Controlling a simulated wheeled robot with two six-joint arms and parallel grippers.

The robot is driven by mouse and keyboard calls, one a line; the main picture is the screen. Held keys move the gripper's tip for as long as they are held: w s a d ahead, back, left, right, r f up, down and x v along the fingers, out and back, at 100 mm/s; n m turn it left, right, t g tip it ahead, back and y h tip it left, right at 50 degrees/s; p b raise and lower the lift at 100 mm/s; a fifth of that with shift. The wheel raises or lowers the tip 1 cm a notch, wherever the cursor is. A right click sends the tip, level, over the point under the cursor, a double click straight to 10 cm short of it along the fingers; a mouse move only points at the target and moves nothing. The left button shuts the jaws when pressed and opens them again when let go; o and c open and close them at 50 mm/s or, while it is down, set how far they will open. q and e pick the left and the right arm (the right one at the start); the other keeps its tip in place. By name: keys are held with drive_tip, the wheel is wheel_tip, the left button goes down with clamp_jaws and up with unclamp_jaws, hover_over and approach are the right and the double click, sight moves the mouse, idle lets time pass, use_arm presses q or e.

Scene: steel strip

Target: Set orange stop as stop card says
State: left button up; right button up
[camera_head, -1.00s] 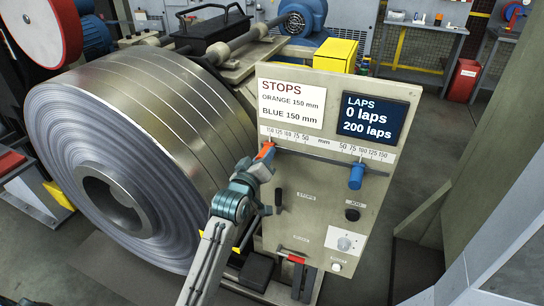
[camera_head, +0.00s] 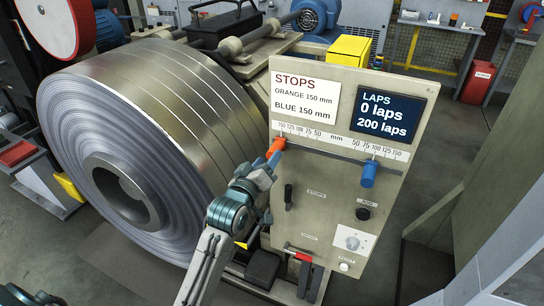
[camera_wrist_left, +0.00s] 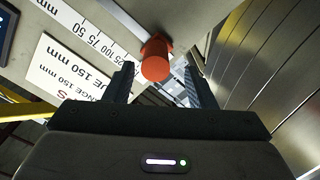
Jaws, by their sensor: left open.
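The orange stop (camera_head: 276,147) sits at the left end of the panel's slot, by the 150 mark of the left scale. It also shows in the left wrist view (camera_wrist_left: 156,60), where it covers the scale past 125. The stop card (camera_head: 305,98) reads orange 150 mm and blue 150 mm. The blue stop (camera_head: 368,174) is on the right scale, near its 75 mark. My left gripper (camera_head: 266,172) is open just in front of the orange stop. In the left wrist view, the stop lies between and beyond the fingertips (camera_wrist_left: 160,82), with no contact visible.
The screen (camera_head: 383,114) reads 0 laps and 200 laps. A large steel coil (camera_head: 150,130) stands close to the left of the panel. A black lever (camera_head: 288,196) and a knob (camera_head: 362,214) are lower on the panel.

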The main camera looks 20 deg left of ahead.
use_arm(q)
drive_tip(key=s+b, duration=0.1)
drive_tip(key=s, duration=0.5)
drive_tip(key=shift+a, duration=0.15)
wheel_tip(320, 180, down, 34)
drive_tip(key=a+m+g, duration=0.3)
drive_tip(key=g, duration=0.3)
drive_tip(key=s+a+f+m+g+y, duration=0.1)
drive_tip(key=s+f+g, duration=0.1)
drive_tip(key=s+f, duration=0.7)
drive_tip(key=s+f+m+g, duration=0.1)
drive_tip(key=s+f+g, duration=0.3)
drive_tip(key=f, duration=0.8)
drive_tip(key=s+f+m+g, duration=0.1)
drive_tip(key=s+f, duration=0.4)
drive_tip(key=s, duration=0.6)
drive_tip(key=s+a+f+m+g, duration=0.1)
drive_tip(key=s+f, duration=0.5)
drive_tip(key=s, duration=0.6)
drive_tip(key=s+a+f+g, duration=0.1)
drive_tip(key=s+f+g, duration=0.1)
drive_tip(key=s+f, duration=0.4)
drive_tip(key=s, duration=0.5)
drive_tip(key=shift+s+m+g, duration=0.2)
drive_tip(key=shift+m+g, duration=0.2)
